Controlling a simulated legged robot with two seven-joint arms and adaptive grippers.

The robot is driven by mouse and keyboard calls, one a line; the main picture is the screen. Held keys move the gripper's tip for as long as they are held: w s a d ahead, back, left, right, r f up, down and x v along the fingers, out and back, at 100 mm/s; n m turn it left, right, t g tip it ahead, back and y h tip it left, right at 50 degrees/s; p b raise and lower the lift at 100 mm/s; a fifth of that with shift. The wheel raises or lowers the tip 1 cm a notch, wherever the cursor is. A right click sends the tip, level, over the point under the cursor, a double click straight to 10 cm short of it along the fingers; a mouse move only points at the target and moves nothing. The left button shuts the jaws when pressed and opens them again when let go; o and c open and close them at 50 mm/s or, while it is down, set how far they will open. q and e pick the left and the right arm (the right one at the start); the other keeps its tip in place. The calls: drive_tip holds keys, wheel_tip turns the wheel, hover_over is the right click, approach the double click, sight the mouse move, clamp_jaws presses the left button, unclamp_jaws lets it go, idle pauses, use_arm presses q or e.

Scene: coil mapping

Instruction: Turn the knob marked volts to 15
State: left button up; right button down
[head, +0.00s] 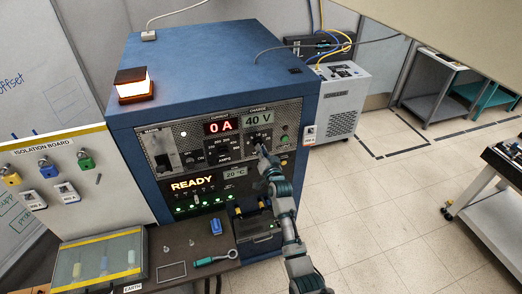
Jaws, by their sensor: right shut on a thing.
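A blue cabinet (215,60) stands in the middle of the head view with a grey control panel on its front. The panel has a red display (221,127) reading 0 A and a green display (257,118) reading 40 V. My right gripper (264,156) reaches up from below to the panel under the green display. It is shut at the volts knob, which its fingers mostly hide; the knob's pointer cannot be read. My left gripper is not in view.
An isolation board with padlocks is at left. A grey unit (340,100) stands right of the cabinet. Open floor lies at right.

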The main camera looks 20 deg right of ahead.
idle(0.4)
drive_tip(key=c, duration=1.2)
unclamp_jaws()
drive_tip(key=s, duration=1.2)
drive_tip(key=shift+d+f, duration=0.1)
drive_tip(key=shift+d, duration=0.15)
drive_tip(key=shift+f, duration=0.1)
